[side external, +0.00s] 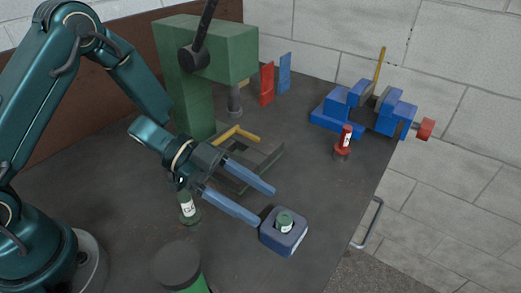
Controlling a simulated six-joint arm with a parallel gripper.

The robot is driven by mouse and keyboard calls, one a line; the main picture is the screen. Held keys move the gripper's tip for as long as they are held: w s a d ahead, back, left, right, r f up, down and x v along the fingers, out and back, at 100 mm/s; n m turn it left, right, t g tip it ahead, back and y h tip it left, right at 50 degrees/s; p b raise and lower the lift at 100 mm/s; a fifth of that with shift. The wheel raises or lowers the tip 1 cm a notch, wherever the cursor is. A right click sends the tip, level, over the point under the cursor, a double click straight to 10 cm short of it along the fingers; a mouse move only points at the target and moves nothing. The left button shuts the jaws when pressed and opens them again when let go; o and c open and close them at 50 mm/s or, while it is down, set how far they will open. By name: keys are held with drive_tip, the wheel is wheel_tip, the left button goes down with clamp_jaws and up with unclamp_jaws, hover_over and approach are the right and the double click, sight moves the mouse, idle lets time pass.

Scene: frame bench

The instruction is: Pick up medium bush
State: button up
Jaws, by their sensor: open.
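My gripper (265,207) is open, with its two long blue fingers apart and nothing seen between them. Its tips are just left of a blue-grey block (271,240) that holds a short green bush (285,219) with a pale label. A second, dark green bush (187,209) with a white label stands upright on the bench, left of and below the fingers. A red bush (346,136) with a white label stands in front of the vise. The labels are too small to read, so I cannot tell which bush is the medium one.
A blue vise (364,108) is at the back right. Red (267,84) and blue (285,73) plates stand at the back. A dark round-topped object (177,262) is at the front.

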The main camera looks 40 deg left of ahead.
sight(279, 216)
drive_tip(key=shift+x, duration=2.3)
clamp_jaws()
